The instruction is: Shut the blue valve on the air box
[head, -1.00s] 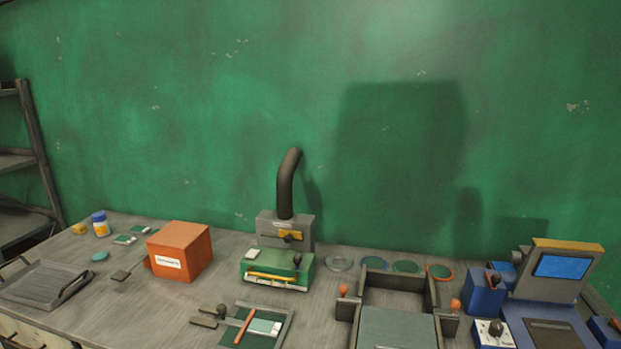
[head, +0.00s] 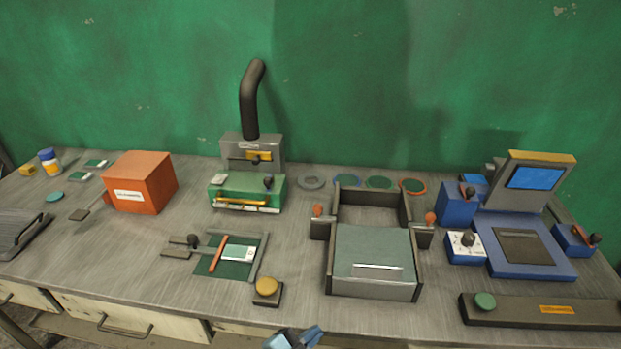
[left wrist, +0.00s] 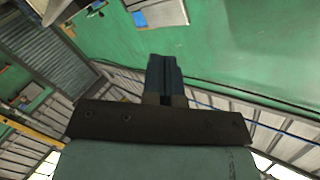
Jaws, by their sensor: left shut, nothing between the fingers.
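On the right of the head view stands a blue machine (head: 525,245) with a screen. A blue block (head: 457,205) with a dark and red lever stands at its left side. A smaller blue block (head: 572,240) with a red lever stands at its right. I cannot tell which of these, if any, is the air box valve. A grey box with a black hose (head: 251,105) carries a yellow handle (head: 259,157). My left gripper (head: 296,337) is shut and empty at the bottom edge, before the bench front; its blue fingers also show in the left wrist view (left wrist: 164,78). My right gripper is out of view.
A grey tray box (head: 372,262) with two orange knobs fills the middle. A yellow button (head: 267,287), a green-and-grey fixture (head: 235,255) and an orange box (head: 140,182) lie left of it. A dark bar with a green button (head: 484,301) lies at front right.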

